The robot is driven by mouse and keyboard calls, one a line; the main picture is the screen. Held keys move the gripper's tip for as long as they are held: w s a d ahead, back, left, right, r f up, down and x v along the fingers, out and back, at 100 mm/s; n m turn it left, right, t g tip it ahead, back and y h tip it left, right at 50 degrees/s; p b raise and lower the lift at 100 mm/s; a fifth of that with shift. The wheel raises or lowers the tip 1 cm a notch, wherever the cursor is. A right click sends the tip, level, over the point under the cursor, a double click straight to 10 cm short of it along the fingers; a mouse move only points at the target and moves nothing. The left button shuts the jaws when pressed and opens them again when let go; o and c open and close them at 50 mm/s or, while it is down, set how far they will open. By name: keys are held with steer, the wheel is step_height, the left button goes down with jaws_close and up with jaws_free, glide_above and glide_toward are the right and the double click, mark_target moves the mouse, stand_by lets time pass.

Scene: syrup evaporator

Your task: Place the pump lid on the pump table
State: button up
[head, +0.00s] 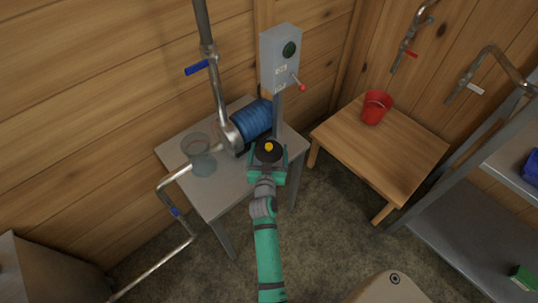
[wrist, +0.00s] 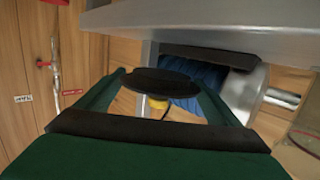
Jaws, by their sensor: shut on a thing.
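The pump lid (head: 262,155) is a dark round disc with a yellow part at its middle. It also shows in the wrist view (wrist: 160,83), between the green fingers. My gripper (head: 268,152) is shut on the lid near the front right part of the grey pump table (head: 228,195). The head view does not clearly show whether the lid touches the tabletop or is held above it. The pump (head: 250,120), with a blue ribbed motor, stands on the table just behind the gripper. It also shows in the wrist view (wrist: 205,80).
A clear round vessel (head: 198,155) stands on the table's left, with pipes joining there. A grey switch box (head: 281,58) with a red lever rises behind the pump. A wooden table (head: 385,150) holds a red bucket (head: 376,107). The pump table's front left is bare.

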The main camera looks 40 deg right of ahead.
mark_target(269, 155)
steer(key=shift+w+d+f, duration=0.25)
steer(key=shift+d+f, duration=0.1)
steer(key=shift+f, duration=0.1)
steer(key=shift+w+f, duration=0.1)
steer(key=shift+f, duration=1.6)
steer(key=shift+f, duration=0.15)
steer(key=o, duration=1)
steer(key=shift+d, duration=0.1)
steer(key=v, duration=1.2)
